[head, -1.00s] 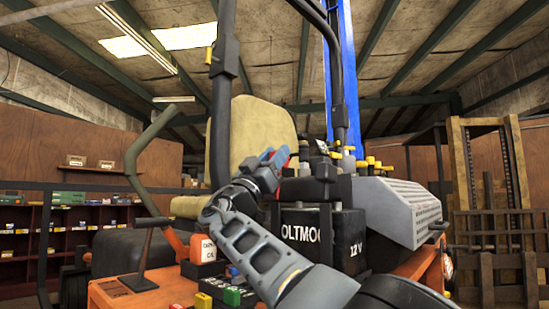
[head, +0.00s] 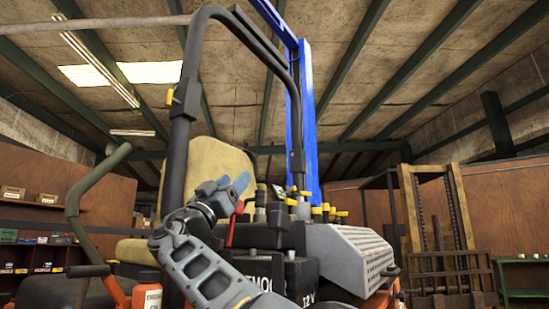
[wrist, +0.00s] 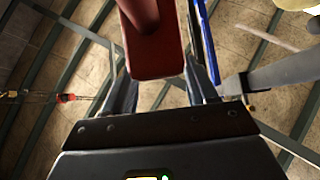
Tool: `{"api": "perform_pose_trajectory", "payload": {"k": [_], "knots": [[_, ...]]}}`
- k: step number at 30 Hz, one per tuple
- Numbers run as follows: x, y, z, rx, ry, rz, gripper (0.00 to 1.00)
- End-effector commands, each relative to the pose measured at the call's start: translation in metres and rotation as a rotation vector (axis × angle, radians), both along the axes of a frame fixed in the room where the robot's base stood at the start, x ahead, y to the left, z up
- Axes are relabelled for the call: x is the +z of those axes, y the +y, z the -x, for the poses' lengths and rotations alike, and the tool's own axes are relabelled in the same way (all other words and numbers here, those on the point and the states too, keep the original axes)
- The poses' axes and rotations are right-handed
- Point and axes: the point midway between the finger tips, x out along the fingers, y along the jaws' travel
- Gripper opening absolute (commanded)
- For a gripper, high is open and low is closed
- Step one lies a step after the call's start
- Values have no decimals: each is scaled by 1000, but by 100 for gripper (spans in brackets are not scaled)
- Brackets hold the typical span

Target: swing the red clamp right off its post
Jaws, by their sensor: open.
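My gripper (head: 226,186) has blue-grey fingers raised beside the upright black frame bar, above and left of the battery (head: 268,274). In the wrist view my gripper (wrist: 162,90) has its fingers spread, one on each side of a red slab-like piece, which looks like the red clamp (wrist: 153,50). I cannot tell whether either finger touches it. In the head view a red bent piece, probably the same clamp (head: 235,219), shows just right of and below the fingers. Its post is hidden or cannot be made out.
The black frame bar (head: 178,140) stands close left of my gripper. A tan seat (head: 212,170) is behind. Black levers with yellow caps (head: 318,211) and a grey slotted cover (head: 352,258) are to the right. A blue mast (head: 303,110) rises behind.

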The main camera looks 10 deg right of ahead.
Motion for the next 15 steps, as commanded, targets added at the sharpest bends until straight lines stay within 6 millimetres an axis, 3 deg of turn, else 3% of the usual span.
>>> {"api": "perform_pose_trajectory", "payload": {"k": [6,15], "knots": [[7,-18,5,1,-2,-1,57],[35,-60,19,1,-3,-2,57]]}}
